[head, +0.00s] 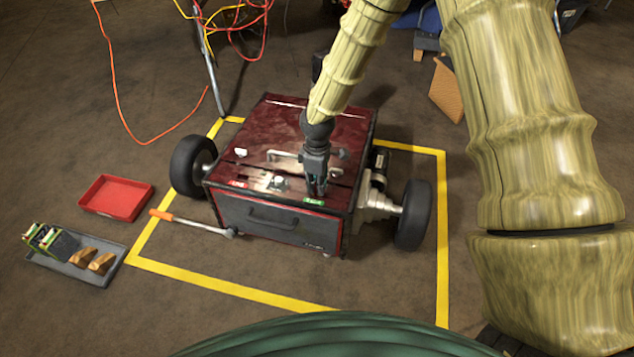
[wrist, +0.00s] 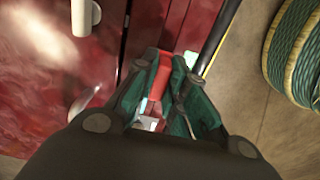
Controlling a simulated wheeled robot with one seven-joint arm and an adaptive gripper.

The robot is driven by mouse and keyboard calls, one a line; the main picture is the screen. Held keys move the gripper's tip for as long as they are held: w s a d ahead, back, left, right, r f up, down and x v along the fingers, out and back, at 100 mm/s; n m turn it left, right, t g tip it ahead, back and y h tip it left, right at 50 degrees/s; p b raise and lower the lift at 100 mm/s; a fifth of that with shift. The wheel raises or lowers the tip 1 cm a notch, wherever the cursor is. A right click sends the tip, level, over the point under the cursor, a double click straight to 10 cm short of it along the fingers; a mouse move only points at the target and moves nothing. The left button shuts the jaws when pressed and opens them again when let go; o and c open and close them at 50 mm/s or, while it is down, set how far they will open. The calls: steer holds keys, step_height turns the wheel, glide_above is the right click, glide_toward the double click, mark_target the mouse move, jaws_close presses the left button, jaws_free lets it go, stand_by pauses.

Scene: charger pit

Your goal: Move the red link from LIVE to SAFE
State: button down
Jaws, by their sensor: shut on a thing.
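My gripper (head: 315,192) points down over the front right of the dark red wheeled box (head: 300,125), just above the green label (head: 314,201). The red label (head: 239,184) lies to its left on the same front strip. I take the green one as SAFE and the red one as LIVE; the lettering is too small to read. In the wrist view the red link (wrist: 158,82) sits between the green-padded fingers, which are shut on it. The link is hidden behind the fingers in the head view. Whether its lower end touches a socket cannot be told.
A metal handle (head: 290,162) stands on the lid behind the labels. Yellow tape (head: 232,288) frames the box on the floor. A red tray (head: 116,197), a grey tray (head: 75,265) and an orange-handled wrench (head: 190,222) lie to the left. Loose cables hang behind.

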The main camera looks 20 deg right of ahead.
steer(key=shift+f, duration=0.4)
steer(key=c, duration=1.4)
jaws_free()
steer(key=shift+o, duration=0.2)
step_height(320, 180, up, 12)
steer(key=shift+w+d, duration=0.15)
